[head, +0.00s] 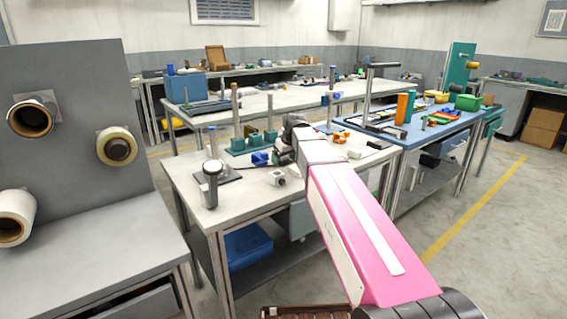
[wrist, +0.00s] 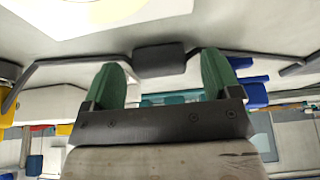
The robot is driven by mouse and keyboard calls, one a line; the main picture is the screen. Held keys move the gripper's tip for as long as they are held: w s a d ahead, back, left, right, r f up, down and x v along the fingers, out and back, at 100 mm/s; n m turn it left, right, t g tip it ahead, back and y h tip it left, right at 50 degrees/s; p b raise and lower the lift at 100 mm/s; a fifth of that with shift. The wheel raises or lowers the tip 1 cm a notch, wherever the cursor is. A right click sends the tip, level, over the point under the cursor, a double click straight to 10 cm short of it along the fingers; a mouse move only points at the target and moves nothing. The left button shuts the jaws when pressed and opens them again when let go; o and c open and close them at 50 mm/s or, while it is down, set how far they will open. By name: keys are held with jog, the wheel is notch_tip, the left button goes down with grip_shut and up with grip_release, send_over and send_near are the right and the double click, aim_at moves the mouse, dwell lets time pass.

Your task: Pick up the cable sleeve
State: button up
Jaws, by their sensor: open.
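I cannot pick out a cable sleeve for certain in either view; the small parts on the near bench are too small to tell. My gripper (head: 288,132) is over the middle of the near bench in the head view, partly hidden by my pink arm. In the wrist view its two green fingertips (wrist: 161,82) stand wide apart, with nothing seen held between them. Blue parts (head: 260,158) and a small white block (head: 278,178) lie on the bench to the left of the arm. Orange parts (head: 341,138) lie to its right.
The near bench (head: 185,172) has free top at its front left. Green stands with posts (head: 255,143) are behind the blue parts. A blue-topped bench (head: 410,136) with bins adjoins on the right. Film reels (head: 117,146) hang at left.

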jog(key=c, duration=1)
